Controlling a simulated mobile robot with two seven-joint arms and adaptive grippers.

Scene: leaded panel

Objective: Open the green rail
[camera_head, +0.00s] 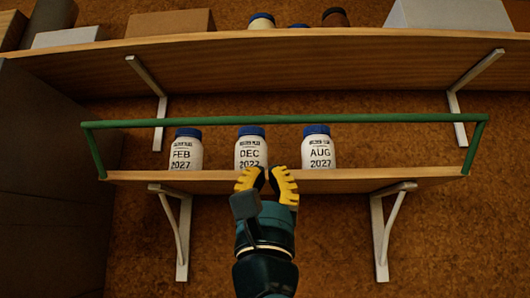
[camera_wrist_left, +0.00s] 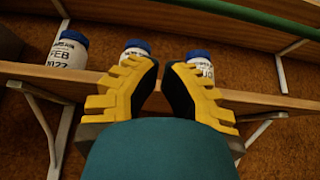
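The green rail (camera_head: 340,118) runs level across the front of the lower shelf (camera_head: 400,175), at about the height of the jars' lids. Its two end arms slope down to the shelf ends. Part of the rail also shows at the upper right of the left wrist view (camera_wrist_left: 250,15). My left gripper (camera_head: 267,177) is below the rail, at the shelf's front edge and in front of the DEC jar. Its yellow fingers stand apart with nothing between them, as the left wrist view (camera_wrist_left: 165,80) shows. My right gripper is in neither view.
Three white jars with blue lids stand behind the rail: FEB 2027 (camera_head: 186,150), DEC (camera_head: 251,148), partly hidden by my gripper, and AUG 2027 (camera_head: 318,150). An upper shelf (camera_head: 300,60) with boxes and jars overhangs. White brackets (camera_head: 383,235) hold the lower shelf. A dark panel stands left.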

